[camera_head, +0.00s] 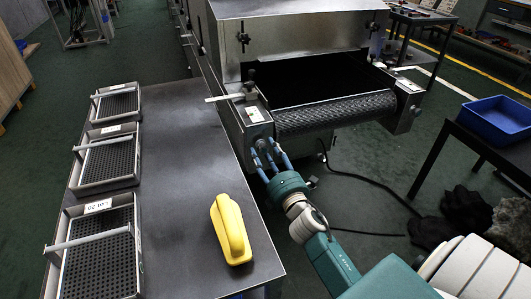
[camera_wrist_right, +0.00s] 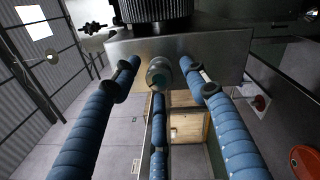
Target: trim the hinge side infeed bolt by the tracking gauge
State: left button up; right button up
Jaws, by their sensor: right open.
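The tunnel dryer's infeed end has a dark belt roller (camera_head: 335,112) with a metal end block at each side. My right gripper (camera_head: 266,150) is at the near face of the left end block (camera_head: 256,124). In the right wrist view its blue fingers (camera_wrist_right: 160,80) are open around a round metal bolt head (camera_wrist_right: 158,73) on the block's face. The fingers stand apart from each other; I cannot tell whether any touches the bolt. A white plate (camera_head: 254,114) lies on top of this block and may be the gauge; its marks are too small to read. My left gripper is out of view.
A steel table (camera_head: 182,150) stands left of the dryer, with perforated trays (camera_head: 100,255) and a yellow handled object (camera_head: 231,230) on it. A dark table with a blue bin (camera_head: 497,118) is at right. A black cable (camera_head: 375,185) lies on the floor.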

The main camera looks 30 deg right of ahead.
jog(key=v, duration=1.1)
jog(key=shift+s, duration=0.3)
